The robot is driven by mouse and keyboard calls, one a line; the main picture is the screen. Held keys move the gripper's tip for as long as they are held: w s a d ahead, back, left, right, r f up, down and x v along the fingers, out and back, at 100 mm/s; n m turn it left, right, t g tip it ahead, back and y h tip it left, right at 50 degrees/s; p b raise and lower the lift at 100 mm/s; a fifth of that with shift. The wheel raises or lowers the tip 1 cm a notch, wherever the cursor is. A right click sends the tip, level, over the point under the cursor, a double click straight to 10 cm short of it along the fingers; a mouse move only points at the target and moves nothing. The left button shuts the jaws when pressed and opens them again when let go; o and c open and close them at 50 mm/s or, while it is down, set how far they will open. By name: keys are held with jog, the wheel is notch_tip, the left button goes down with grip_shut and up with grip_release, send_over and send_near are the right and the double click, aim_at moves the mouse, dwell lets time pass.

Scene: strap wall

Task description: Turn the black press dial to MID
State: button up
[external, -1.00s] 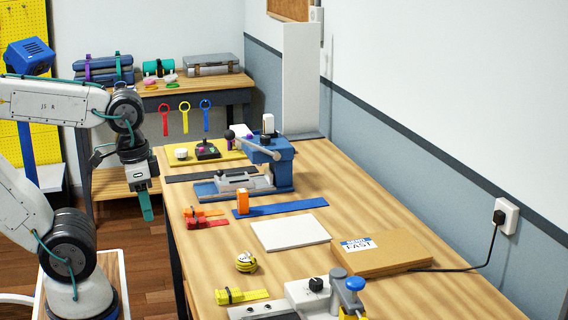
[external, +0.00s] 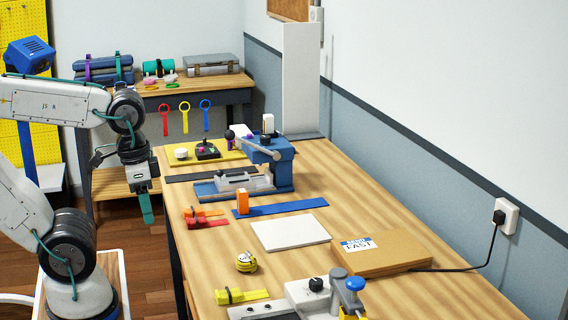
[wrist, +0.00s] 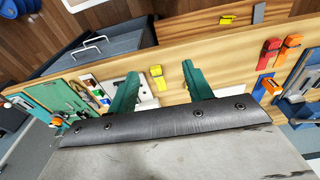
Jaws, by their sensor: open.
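The blue press (external: 270,170) stands at the far part of the long bench, with a lever across it. A small black part (external: 265,140) sits on its top; I cannot tell if it is a dial. A black round dial (external: 316,284) sits on the grey machine with a blue knob at the near end. No dial marking or MID label is readable. My gripper (external: 147,208) hangs left of the bench, away from both machines. Its teal fingers point down. In the wrist view my gripper (wrist: 160,85) has its fingers wide apart with nothing held between them.
On the bench are a white board (external: 290,233), a cardboard box (external: 380,252), a tape measure (external: 246,262), an orange block (external: 242,203) and several coloured straps. A cable runs from the box area to the wall socket (external: 507,216). Floor lies below my gripper.

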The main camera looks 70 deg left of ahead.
jog(key=w+d+f+m+g, duration=0.1)
jog(key=w+d+f+m, duration=0.1)
jog(key=w, duration=0.4)
jog(key=w+d+f+m+g, duration=0.1)
jog(key=w+d+m+g, duration=0.1)
jog(key=w, duration=0.5)
jog(key=m+t, duration=0.2)
jog(key=m, duration=1)
send_over(316, 280)
notch_tip(316, 280, down, 6)
jog(key=shift+d+r, duration=0.1)
jog(key=shift+r, duration=0.15)
jog(key=shift+m, duration=0.4)
jog(key=shift+f, duration=0.45)
notch_tip(316, 280, down, 7)
jog(key=c, duration=1)
